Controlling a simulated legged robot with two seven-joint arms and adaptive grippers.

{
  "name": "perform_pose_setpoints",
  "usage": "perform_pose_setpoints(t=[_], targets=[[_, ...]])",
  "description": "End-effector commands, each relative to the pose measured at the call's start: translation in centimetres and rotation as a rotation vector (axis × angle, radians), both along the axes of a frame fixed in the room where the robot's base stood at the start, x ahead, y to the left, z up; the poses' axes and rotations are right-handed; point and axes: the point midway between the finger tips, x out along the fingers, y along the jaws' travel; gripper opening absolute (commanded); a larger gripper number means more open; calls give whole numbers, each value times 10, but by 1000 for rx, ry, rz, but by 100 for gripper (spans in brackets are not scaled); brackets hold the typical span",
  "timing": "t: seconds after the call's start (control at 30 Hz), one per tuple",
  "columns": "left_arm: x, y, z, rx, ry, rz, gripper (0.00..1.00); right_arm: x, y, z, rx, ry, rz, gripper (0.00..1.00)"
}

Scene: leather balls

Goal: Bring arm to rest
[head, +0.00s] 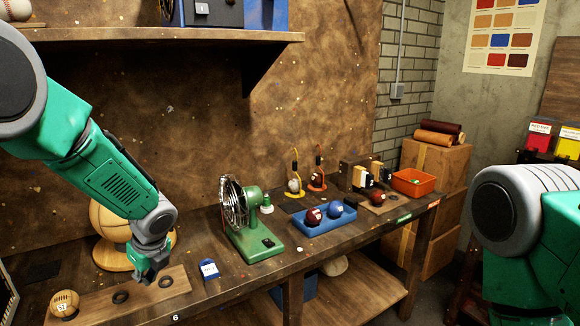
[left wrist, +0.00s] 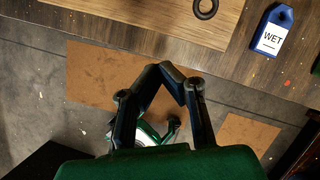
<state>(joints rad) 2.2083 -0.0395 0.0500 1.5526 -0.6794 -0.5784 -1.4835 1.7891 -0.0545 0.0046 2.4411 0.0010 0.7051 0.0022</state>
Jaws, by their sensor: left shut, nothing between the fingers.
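My left arm (head: 115,180) comes in from the left in the head view. Its gripper (head: 146,277) points down over the left part of the workbench, above a wooden board (head: 105,306) with dark rings. In the left wrist view the two dark fingers (left wrist: 172,72) meet at their tips with nothing between them. There the gripper hangs over the bench's front edge and the floor. My right arm (head: 520,220) shows at the right edge of the head view; its gripper is out of view.
A tan ball (head: 64,304) sits at the board's left end. An orange bin (head: 413,182) is farther right. A shelf (head: 200,38) hangs above.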

Motion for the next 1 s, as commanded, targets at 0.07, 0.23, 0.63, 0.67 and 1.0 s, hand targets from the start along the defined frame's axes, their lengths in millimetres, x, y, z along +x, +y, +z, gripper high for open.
perform_pose_setpoints(t=[0.07, 0.23, 0.63, 0.67, 1.0], targets=[[-10, -3, -17, -28, 4, 34, 0, 0, 0, -3, 0, 0, 0, 40], [-26, -9, -47, -90, 2, 111, 0, 1, 0, -8, 0, -1, 0, 40], [-113, -42, -151, -308, 1, 502, 0, 0, 0, -30, 0, 0, 0, 40], [-125, -45, -164, -331, 2, 559, 0, 0, 0, -33, 0, 0, 0, 40], [-323, -55, -282, -475, -97, 1600, 0, 0, 0, -80, 0, 0, 0, 40]])
